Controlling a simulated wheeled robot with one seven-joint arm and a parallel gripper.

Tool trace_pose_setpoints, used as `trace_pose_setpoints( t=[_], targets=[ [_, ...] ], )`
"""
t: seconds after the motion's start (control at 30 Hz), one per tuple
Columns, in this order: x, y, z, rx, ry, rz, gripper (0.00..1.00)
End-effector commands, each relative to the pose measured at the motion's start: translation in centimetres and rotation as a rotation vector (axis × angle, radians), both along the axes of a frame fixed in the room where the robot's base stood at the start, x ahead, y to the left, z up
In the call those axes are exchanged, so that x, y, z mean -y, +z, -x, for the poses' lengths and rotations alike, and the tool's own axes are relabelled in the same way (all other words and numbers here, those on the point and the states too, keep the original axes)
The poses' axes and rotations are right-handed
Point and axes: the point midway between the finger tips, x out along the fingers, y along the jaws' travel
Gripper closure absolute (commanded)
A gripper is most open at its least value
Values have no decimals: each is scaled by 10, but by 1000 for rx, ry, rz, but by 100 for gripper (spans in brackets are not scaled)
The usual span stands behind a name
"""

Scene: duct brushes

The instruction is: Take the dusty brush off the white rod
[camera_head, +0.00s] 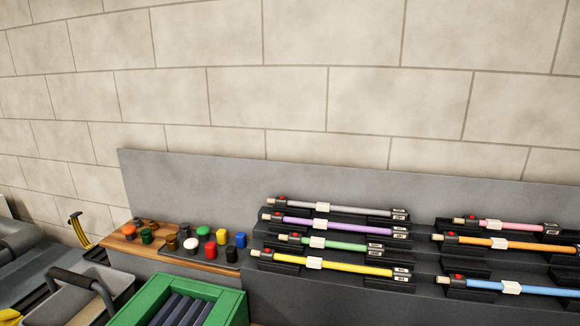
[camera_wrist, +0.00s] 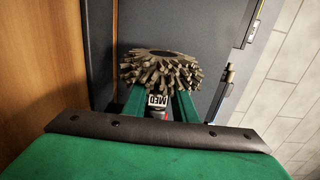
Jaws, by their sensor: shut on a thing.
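In the wrist view, a round brush (camera_wrist: 160,66) with dusty grey-brown bristles sits just beyond my gripper's tips. A white label reading MED (camera_wrist: 157,100) and a small red part show between the fingers. My gripper (camera_wrist: 160,104) has green fingers, shut on the brush's labelled neck. No rod shows at the brush in this view; whether one is joined to it is hidden. In the head view, a pale grey-white rod (camera_head: 350,209) lies in the top left holder of the rack. My gripper is not seen there.
Purple (camera_head: 340,225), green (camera_head: 350,245) and yellow (camera_head: 345,267) rods lie below it; pink, orange and blue rods lie right. A wooden board (camera_head: 125,243) holds several coloured caps. A green crate (camera_head: 233,303) with dark bars and a grey handled bin (camera_head: 112,280) stand in front.

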Motion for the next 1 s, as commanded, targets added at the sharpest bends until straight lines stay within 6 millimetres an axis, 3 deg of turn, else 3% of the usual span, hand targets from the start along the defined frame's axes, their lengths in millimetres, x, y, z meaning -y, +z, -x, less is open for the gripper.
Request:
trace_pose_setpoints(
  t=[0.5, 1.0],
  targets=[
    [-14, -10, -3, -18, 8, -7, 100],
    [-29, -7, -6, -13, 4, -5, 100]
  ],
)
